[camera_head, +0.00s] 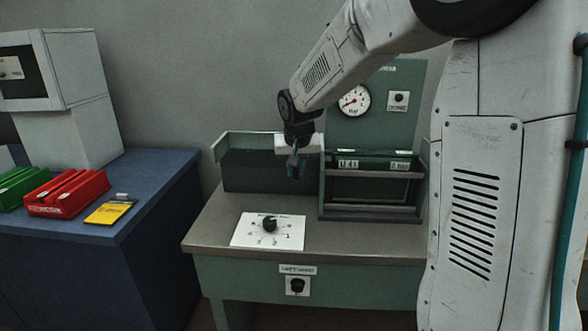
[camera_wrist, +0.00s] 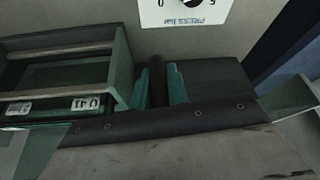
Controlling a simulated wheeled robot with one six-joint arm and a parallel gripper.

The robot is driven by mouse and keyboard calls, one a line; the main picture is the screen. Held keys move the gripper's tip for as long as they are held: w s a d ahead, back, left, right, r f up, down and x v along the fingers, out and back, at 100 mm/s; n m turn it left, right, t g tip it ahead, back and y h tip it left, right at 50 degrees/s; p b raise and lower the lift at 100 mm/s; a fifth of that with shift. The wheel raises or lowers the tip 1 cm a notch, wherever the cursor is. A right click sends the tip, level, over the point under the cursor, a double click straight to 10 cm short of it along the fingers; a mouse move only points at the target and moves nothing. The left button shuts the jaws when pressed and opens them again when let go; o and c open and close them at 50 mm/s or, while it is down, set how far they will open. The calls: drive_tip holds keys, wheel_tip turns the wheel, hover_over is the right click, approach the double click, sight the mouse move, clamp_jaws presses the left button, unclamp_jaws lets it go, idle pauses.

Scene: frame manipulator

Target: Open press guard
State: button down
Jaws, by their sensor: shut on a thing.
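The green press (camera_head: 345,120) stands on the back of a bench. A dark flat panel (camera_head: 250,172), which looks like its guard, stands upright in the left part of the frame; it shows at the right in the wrist view (camera_wrist: 215,78). My gripper (camera_head: 296,168) points down at this panel's right end. In the wrist view its teal fingers (camera_wrist: 160,88) are on either side of a dark upright bar (camera_wrist: 157,78) beside the panel. My gripper is shut on this bar, which looks like the guard handle. Its lower part is hidden in the head view.
Right of the panel is a green framed bay (camera_head: 370,213) with rails and a label. A white dial plate (camera_head: 285,236) lies on the bench top (camera_head: 215,235). A blue table (camera_head: 160,185) at left carries red (camera_head: 70,192) and green bins. The bench front has a knob (camera_head: 297,286).

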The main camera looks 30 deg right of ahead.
drive_tip(key=c, duration=1.4)
unclamp_jaws()
drive_tip(key=shift+o, duration=0.2)
drive_tip(key=shift+r, duration=0.1)
drive_tip(key=v, duration=0.7)
drive_tip(key=shift+r, duration=0.3)
drive_tip(key=shift+s, duration=0.15)
drive_tip(key=s+a+f+n+g, duration=0.1)
drive_tip(key=s+a+n, duration=0.1)
drive_tip(key=s, duration=1.5)
drive_tip(key=s+a+f+n+g+y, duration=0.1)
drive_tip(key=s+a, duration=0.4)
drive_tip(key=s, duration=1.2)
drive_tip(key=shift+f+n+g+y, duration=0.3)
drive_tip(key=shift+f+n+g, duration=0.1)
drive_tip(key=shift+f+n, duration=0.25)
